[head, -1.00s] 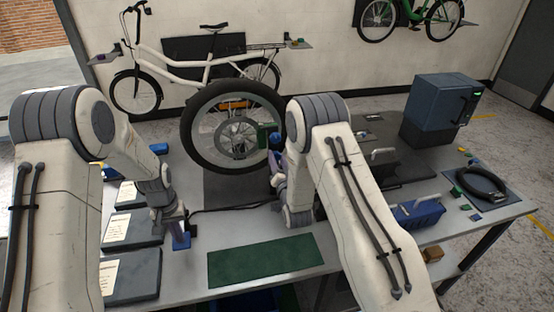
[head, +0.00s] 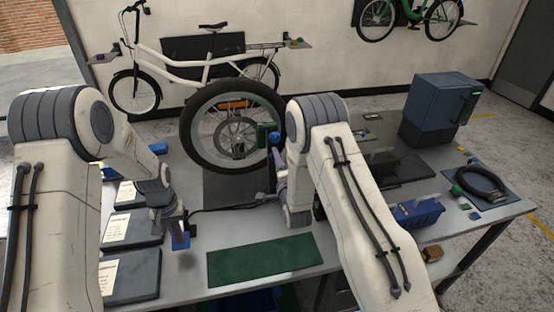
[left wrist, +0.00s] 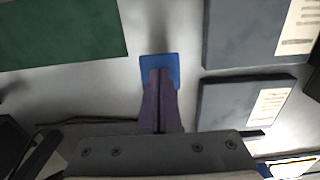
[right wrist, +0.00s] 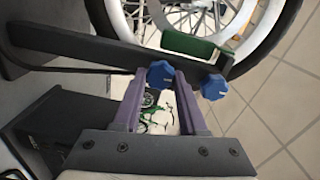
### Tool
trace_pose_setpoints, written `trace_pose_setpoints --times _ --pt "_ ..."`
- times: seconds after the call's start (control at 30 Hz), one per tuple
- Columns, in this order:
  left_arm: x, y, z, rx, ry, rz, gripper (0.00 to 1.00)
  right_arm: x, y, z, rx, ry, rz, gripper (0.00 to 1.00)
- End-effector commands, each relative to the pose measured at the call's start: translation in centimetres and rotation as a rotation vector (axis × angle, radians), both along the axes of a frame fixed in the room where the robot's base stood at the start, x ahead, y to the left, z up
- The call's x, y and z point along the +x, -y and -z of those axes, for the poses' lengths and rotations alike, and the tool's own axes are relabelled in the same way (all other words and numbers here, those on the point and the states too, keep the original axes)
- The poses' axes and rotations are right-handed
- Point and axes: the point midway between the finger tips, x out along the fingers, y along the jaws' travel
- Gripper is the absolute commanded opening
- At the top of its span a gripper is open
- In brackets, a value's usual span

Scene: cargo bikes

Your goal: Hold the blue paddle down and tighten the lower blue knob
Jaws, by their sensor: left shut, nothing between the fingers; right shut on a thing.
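The blue paddle (head: 181,241) is on the bench at the left. My left gripper (head: 179,227) is shut, its tips against the paddle. The left wrist view shows the blue paddle (left wrist: 160,62) at the tips of the left gripper (left wrist: 160,75). Two blue knobs are on a dark bar by the wheel. In the right wrist view my right gripper (right wrist: 162,74) is shut on the lower blue knob (right wrist: 160,73). The upper blue knob (right wrist: 213,87) is free, beside the green pad (right wrist: 190,45). In the head view the right fingers (head: 277,154) partly hide the knobs.
The wheel (head: 188,140) stands upright at the bench's back. Dark slabs with paper labels (head: 132,233) lie at the left. A green mat (head: 262,260) lies at the front. A blue crate (head: 418,212) and a coiled black cable (head: 484,182) are at the right.

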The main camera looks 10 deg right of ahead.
Motion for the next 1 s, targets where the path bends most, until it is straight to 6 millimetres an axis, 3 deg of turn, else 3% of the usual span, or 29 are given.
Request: trace_pose_setpoints --times 0.3,0.8,0.83,0.9,1.0 --pt "0.02 -0.03 0.04 0.0 0.001 0.0 0.0 -0.02 0.04 0.08 0.104 -0.001 0.001 0.0" --pt "0.02 -0.03 0.04 0.0 0.001 0.0 0.0 -0.03 0.04 0.09 0.119 -0.001 0.001 0.0" --pt "0.02 -0.03 0.04 0.0 0.001 0.0 0.0 -0.03 0.04 0.09 0.118 -0.001 0.001 0.53" --pt "0.02 -0.03 0.04 0.0 0.001 0.0 0.0 -0.03 0.03 0.1 0.118 -0.001 0.001 0.71" --pt "0.02 -0.03 0.04 0.0 0.001 0.0 0.0 -0.02 0.03 0.09 0.118 -0.001 0.001 0.71"
